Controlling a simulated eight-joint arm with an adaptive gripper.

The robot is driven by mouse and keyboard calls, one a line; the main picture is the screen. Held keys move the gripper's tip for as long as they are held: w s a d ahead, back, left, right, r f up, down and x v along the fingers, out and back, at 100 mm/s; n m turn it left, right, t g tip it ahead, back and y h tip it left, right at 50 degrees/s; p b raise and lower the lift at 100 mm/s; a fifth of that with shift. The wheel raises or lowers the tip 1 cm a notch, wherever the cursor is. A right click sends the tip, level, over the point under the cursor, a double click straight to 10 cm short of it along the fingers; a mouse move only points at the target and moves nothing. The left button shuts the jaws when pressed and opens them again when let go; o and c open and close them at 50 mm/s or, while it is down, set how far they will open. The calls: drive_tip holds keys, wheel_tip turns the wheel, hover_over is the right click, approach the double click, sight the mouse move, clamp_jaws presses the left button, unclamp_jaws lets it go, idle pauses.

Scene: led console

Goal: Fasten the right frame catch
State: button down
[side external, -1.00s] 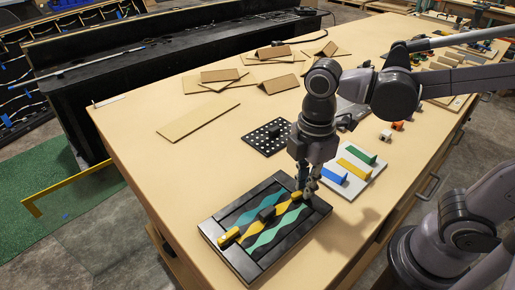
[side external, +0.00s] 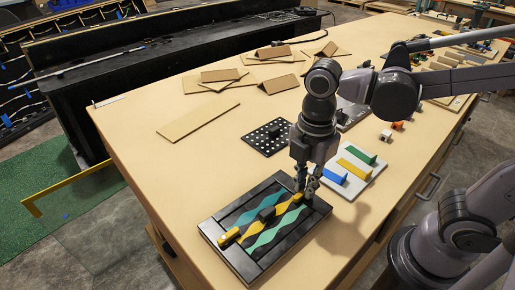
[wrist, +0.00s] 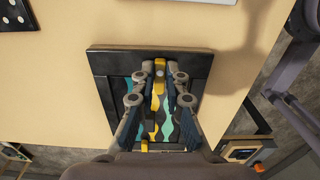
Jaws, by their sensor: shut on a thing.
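The black frame (side external: 236,258) lies flat on the table, with wavy teal, yellow and black strips inside. The right frame catch (side external: 297,197) is a small yellow piece at the frame's right end, partly hidden by my gripper (side external: 304,197). In the wrist view the catch (wrist: 160,67) shows between my gripper's (wrist: 160,92) two fingers, which are shut on it low over the frame. Another yellow catch (side external: 228,236) sits at the frame's left end. A dark block (side external: 266,214) stands near the middle of the strips.
A pale board (side external: 368,180) with blue, yellow and green blocks lies close beyond my gripper. A black perforated plate (side external: 266,138) lies behind the frame. Cardboard pieces (side external: 198,120) lie farther back. The table left of the frame is clear.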

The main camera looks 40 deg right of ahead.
drive_tip(key=c, duration=1.4)
unclamp_jaws()
wheel_tip(320, 180, up, 12)
drive_tip(key=w+d+f+m+t, duration=0.1)
drive_tip(key=d+f+m+t, duration=0.1)
drive_tip(key=m, duration=0.3)
drive_tip(key=w+d+f+m+t, duration=0.1)
drive_tip(key=d+f+m+t, duration=0.1)
drive_tip(key=d+f+m, duration=0.3)
drive_tip(key=w+d+f+m+t, duration=0.2)
drive_tip(key=d+f+m, duration=0.1)
drive_tip(key=m, duration=0.4)
drive_tip(key=shift+d+f+t, duration=0.15)
drive_tip(key=shift+f+t, duration=0.25)
drive_tip(key=shift+f, duration=0.05)
drive_tip(key=shift+d+f+m, duration=0.2)
drive_tip(key=shift+d+m, duration=0.05)
drive_tip(key=shift+m, duration=0.35)
